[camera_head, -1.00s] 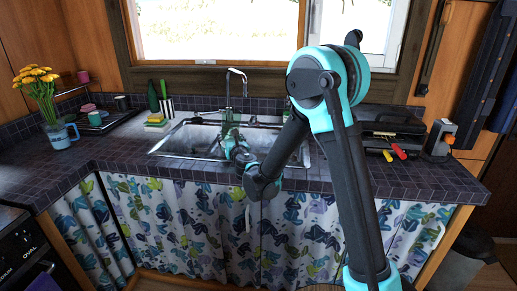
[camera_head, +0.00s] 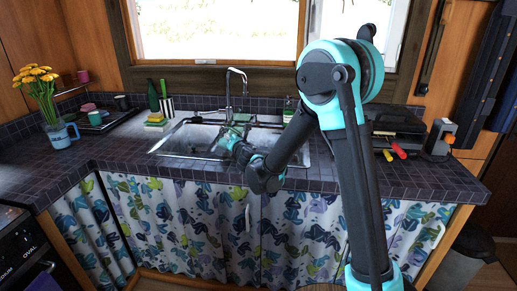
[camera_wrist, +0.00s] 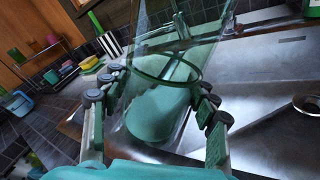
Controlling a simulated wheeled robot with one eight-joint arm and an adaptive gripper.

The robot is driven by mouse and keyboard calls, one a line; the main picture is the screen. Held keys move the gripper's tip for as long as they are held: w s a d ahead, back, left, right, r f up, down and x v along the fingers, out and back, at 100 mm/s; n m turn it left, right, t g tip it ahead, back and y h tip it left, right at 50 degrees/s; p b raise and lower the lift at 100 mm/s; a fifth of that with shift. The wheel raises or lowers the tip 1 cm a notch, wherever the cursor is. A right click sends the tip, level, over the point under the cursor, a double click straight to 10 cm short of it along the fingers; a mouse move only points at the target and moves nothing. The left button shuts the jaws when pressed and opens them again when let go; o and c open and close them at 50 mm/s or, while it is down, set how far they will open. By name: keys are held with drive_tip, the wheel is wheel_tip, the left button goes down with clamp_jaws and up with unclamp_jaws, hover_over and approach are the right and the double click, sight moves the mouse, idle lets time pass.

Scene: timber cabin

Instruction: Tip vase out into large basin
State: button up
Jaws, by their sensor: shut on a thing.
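The vase (camera_wrist: 196,58) is clear greenish glass and sits between the fingers of my gripper (camera_wrist: 155,112) in the wrist view. My gripper is shut on it. It looks tilted in that view, with a round glass edge across its middle. I cannot tell whether anything is inside it. In the head view my gripper (camera_head: 236,142) is over the metal sink, and the vase is too small and faint there to read its tilt. The large basin (camera_head: 185,142) is the steel sink bowl set in the counter; its steel floor (camera_wrist: 262,72) shows below and beside the vase in the wrist view.
A tap (camera_head: 229,88) rises behind the sink, close to my gripper. Yellow flowers (camera_head: 36,88) in a blue jug are far left. A dark case (camera_head: 393,121) is at the right.

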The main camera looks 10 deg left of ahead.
drive_tip(key=shift+s+a+m, duration=0.15)
drive_tip(key=shift+a+m, duration=0.1)
drive_tip(key=shift+m, duration=1.05)
drive_tip(key=shift+s+a+r+m, duration=0.1)
drive_tip(key=shift+m, duration=0.2)
drive_tip(key=shift+a+f+m+g+p, duration=0.15)
drive_tip(key=shift+f+m+g+p, duration=0.25)
drive_tip(key=shift+f+m, duration=0.35)
drive_tip(key=shift+s+r+m+p, duration=0.1)
drive_tip(key=shift+r+m+p, duration=0.1)
drive_tip(key=shift+m+p, duration=0.45)
drive_tip(key=shift+w+d+f+m+y, duration=0.4)
drive_tip(key=shift+d+f+m, duration=0.15)
drive_tip(key=shift+m, duration=0.35)
idle(0.5)
drive_tip(key=shift+w+d+m+p, duration=0.15)
drive_tip(key=shift+m+p, duration=0.2)
drive_tip(key=shift+m, duration=0.45)
idle(1.5)
drive_tip(key=shift+d+r+m, duration=0.15)
drive_tip(key=shift+r+m, duration=0.15)
drive_tip(key=shift+r, duration=0.1)
idle(0.5)
